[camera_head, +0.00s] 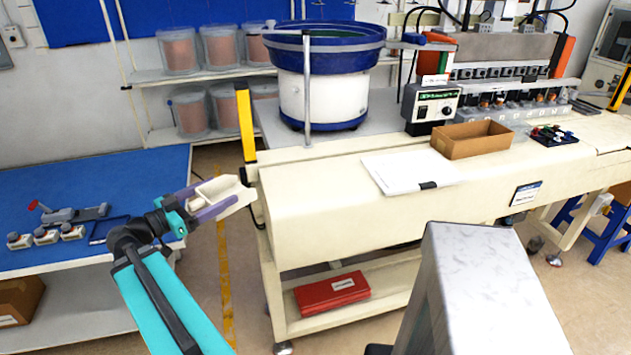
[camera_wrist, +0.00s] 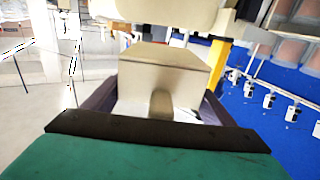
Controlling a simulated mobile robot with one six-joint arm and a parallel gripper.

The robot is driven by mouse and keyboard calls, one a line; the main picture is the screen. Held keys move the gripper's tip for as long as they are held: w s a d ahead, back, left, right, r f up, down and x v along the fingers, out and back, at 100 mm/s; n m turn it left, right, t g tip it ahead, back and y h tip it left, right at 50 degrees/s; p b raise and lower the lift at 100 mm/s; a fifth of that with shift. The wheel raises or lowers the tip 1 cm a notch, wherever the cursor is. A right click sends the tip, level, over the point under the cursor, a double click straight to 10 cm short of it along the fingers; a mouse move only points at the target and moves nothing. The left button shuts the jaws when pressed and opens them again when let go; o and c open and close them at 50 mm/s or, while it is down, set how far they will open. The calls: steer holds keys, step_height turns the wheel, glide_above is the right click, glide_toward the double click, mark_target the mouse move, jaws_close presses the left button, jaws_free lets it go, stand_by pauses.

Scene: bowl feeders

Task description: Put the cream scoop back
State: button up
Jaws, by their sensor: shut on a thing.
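The cream scoop (camera_head: 224,190) is held in my gripper (camera_head: 207,203), whose purple-grey fingers are shut on it. The scoop is in the air between the blue-topped table and the cream machine bench, near the bench's left end. In the wrist view the scoop (camera_wrist: 165,75) fills the middle, between the two dark fingers (camera_wrist: 160,112).
The bench (camera_head: 350,185) carries a blue and white bowl feeder (camera_head: 325,95), white papers (camera_head: 408,170), a control box (camera_head: 432,105) and a cardboard box (camera_head: 472,140). A yellow post (camera_head: 246,125) stands close behind the scoop. The blue table (camera_head: 90,180) holds small devices. Clear tubs (camera_head: 180,52) stand on shelves.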

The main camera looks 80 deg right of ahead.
steer(key=s+d+r+m+g+y, duration=0.1)
steer(key=s+d+m+g+y, duration=0.1)
steer(key=s, duration=0.9)
steer(key=s+d+r+m+g+y+b, duration=0.1)
steer(key=s+y, duration=0.4)
steer(key=s, duration=0.7)
steer(key=d+m+g, duration=0.1)
steer(key=m+g, duration=0.1)
steer(key=shift+d+m, duration=0.3)
steer(key=shift+d+r, duration=0.1)
steer(key=shift+w+d+f+p, duration=0.3)
steer(key=shift+d+p, duration=0.6)
steer(key=shift+d, duration=1.75)
steer(key=shift+w+d+f+p, duration=0.25)
steer(key=shift+d+p, duration=0.6)
steer(key=shift+d, duration=1.75)
steer(key=shift+w+d+f+p, duration=0.3)
steer(key=shift+d+p, duration=0.6)
steer(key=shift+d, duration=1.75)
steer(key=shift+f+p, duration=0.9)
steer(key=shift+f, duration=0.75)
